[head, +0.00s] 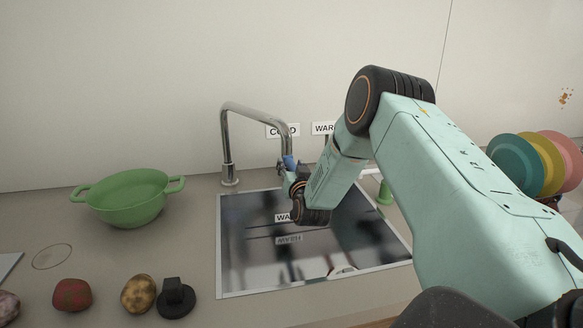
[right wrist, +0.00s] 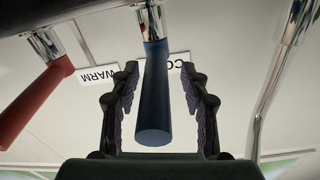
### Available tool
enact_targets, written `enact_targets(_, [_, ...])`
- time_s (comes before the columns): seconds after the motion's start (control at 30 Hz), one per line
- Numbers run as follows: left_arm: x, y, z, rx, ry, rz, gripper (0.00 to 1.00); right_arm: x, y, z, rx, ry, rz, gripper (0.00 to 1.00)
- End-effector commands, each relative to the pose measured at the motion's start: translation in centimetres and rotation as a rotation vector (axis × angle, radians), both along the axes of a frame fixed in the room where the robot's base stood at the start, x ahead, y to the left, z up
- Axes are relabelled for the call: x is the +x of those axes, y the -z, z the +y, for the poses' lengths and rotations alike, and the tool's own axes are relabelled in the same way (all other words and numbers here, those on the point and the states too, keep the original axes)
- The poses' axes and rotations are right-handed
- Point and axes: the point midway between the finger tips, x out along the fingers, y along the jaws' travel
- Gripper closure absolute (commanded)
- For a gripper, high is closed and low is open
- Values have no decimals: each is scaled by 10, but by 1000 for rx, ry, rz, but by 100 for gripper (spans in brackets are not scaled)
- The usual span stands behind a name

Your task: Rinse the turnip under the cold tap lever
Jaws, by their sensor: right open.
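The blue cold tap lever (right wrist: 153,95) hangs between the two fingers of my right gripper (right wrist: 153,76) in the right wrist view. The fingers are open, with a gap on each side of the lever. In the head view the lever's blue part (head: 290,161) shows just above my right gripper (head: 293,179), behind the sink. The curved metal spout (head: 226,135) stands left of it. A purplish vegetable (head: 8,304), perhaps the turnip, is cut off at the lower left edge. My left gripper is out of view.
The red warm lever (right wrist: 30,105) is left of the blue one. The sink (head: 232,245) lies below my arm. Coloured plates (head: 512,163) stand right.

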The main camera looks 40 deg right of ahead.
Motion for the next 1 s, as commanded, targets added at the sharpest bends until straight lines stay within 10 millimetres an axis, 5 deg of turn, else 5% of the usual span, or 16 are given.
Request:
enact_targets(0.07, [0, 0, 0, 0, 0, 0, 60, 0, 0, -1, 0, 1, 0, 54])
enact_targets(0.6, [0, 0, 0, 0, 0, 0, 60, 0, 0, 0, -1, -1, 0, 100])
enact_targets(1.0, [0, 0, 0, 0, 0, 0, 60, 0, 0, -1, 0, 1, -1, 100])
